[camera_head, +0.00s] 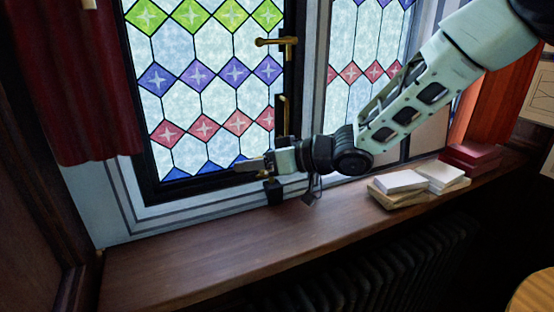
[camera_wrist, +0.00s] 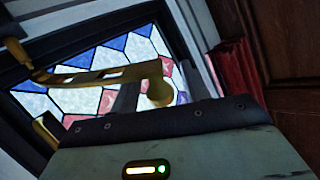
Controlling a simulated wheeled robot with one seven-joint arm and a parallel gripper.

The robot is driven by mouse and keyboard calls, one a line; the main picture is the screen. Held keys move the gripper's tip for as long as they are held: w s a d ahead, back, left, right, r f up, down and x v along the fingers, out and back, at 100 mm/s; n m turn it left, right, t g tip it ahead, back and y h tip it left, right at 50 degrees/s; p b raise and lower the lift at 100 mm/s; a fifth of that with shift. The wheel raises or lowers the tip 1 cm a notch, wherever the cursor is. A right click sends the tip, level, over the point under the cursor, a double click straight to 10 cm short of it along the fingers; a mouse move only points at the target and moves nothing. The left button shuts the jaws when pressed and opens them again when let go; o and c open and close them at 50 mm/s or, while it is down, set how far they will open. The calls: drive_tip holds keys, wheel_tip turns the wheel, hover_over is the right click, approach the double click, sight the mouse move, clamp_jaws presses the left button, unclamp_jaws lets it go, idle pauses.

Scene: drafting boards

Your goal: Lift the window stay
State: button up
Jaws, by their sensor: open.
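The window stay (camera_wrist: 95,77) is a brass bar with holes, seen in the wrist view running across the lower part of the leaded window. Its right end turns down into a rounded knob. My gripper (camera_wrist: 158,84) is open, with one grey finger on each side of the knob in that view. I cannot tell whether either finger touches it. In the head view my gripper (camera_head: 248,165) is at the lower right corner of the window and hides most of the stay.
The stained-glass window (camera_head: 205,100) has a dark frame and a brass handle (camera_head: 277,41). A wooden sill (camera_head: 200,255) runs below, clear on the left. Books (camera_head: 402,182) lie on the sill to the right. A red curtain (camera_head: 95,90) hangs at the left.

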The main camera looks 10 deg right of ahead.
drive_tip(key=b+v, duration=0.4)
drive_tip(key=v, duration=1.3)
drive_tip(key=s+a+f+m+t+h+b, duration=0.1)
drive_tip(key=a+f+h+b, duration=0.1)
drive_tip(key=f+h+b, duration=0.45)
drive_tip(key=s+a+f+m+t+h+b, duration=0.15)
drive_tip(key=f+b, duration=0.25)
drive_tip(key=f, duration=0.6)
drive_tip(key=s+f+g+h+b, duration=0.2)
drive_tip(key=s+f, duration=0.5)
drive_tip(key=s, duration=0.4)
drive_tip(key=s+d+f+g+h+b, duration=0.1)
drive_tip(key=s+f+g+b, duration=0.3)
drive_tip(key=s, duration=0.8)
wheel_tip(320, 180, down, 4)
drive_tip(key=shift+d+r+n+g+h+b, duration=0.1)
drive_tip(key=shift+d+n+g+h+b, duration=0.2)
drive_tip(key=shift+g+h, duration=0.8)
